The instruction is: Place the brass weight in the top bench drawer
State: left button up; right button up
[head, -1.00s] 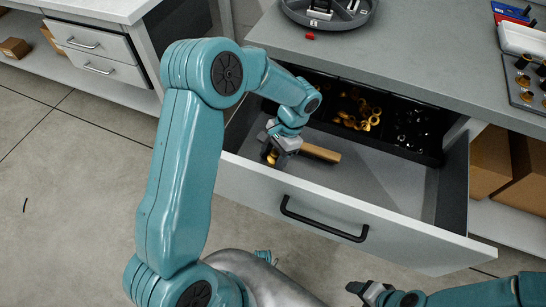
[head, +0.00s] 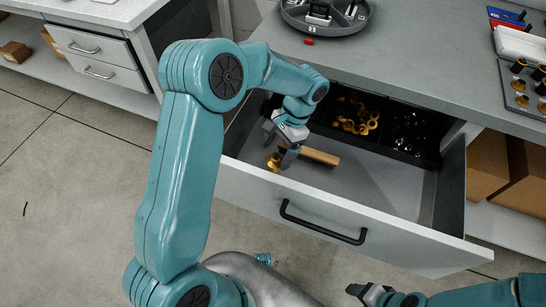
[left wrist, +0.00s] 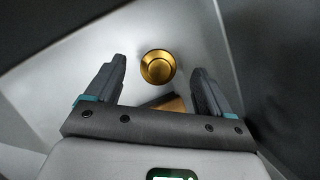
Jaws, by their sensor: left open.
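The brass weight (head: 274,162) rests on the bare floor of the open top bench drawer (head: 390,192), near its left front corner. In the left wrist view the round brass weight (left wrist: 157,67) shows from above, between and apart from the two dark fingers. My left gripper (head: 280,147) is open and empty, just above the weight, with its fingers spread. Part of the weight is close behind a finger in the head view. My right gripper (head: 362,291) is low at the bottom of the head view, outside the drawer; its jaw opening is unclear.
A wooden piece (head: 320,157) lies in the drawer beside the weight. A black divided tray (head: 385,128) with brass and silver parts fills the drawer's back. The benchtop (head: 420,65) holds a round grey organizer (head: 322,17). The drawer's middle and right floor is clear.

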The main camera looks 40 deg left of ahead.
pick_arm(q)
jog(key=p+v, duration=0.1)
jog(key=v, duration=0.6)
jog(key=shift+r, duration=0.25)
jog(key=shift+w, duration=0.1)
